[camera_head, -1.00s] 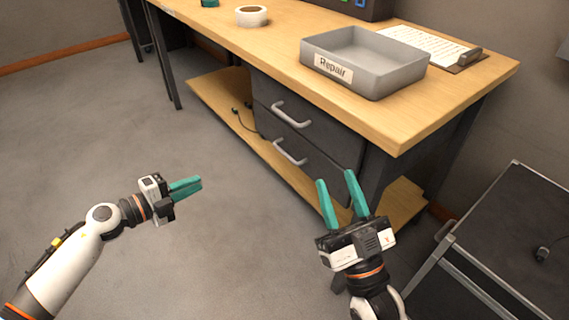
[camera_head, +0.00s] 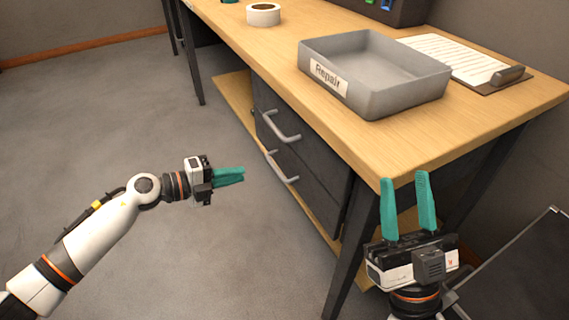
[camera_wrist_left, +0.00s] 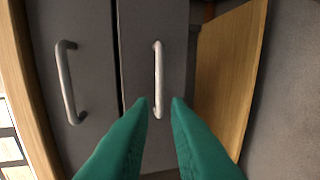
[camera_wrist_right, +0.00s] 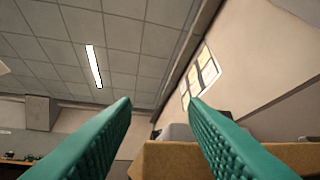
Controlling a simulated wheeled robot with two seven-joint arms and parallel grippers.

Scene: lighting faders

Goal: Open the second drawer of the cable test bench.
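The cable test bench (camera_head: 262,55) has a wooden top and two dark grey drawers under it, both closed. The upper drawer handle (camera_head: 280,128) and the lower, second drawer handle (camera_head: 281,168) are pale grey bars. My left gripper (camera_head: 243,175) is open and empty, to the left of the drawers and apart from them. In the left wrist view the second drawer's handle (camera_wrist_left: 158,80) stands ahead between the open fingers, and the upper handle (camera_wrist_left: 66,82) is to its left. My right gripper (camera_head: 406,178) is open and empty, pointing up beside the bench's front corner.
A grey tray labelled Repair (camera_head: 322,50), a clipboard (camera_head: 490,68) and a white tape roll (camera_head: 263,14) are on the benchtop. A dark bench leg (camera_head: 350,255) stands near my right gripper. The floor at left is clear.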

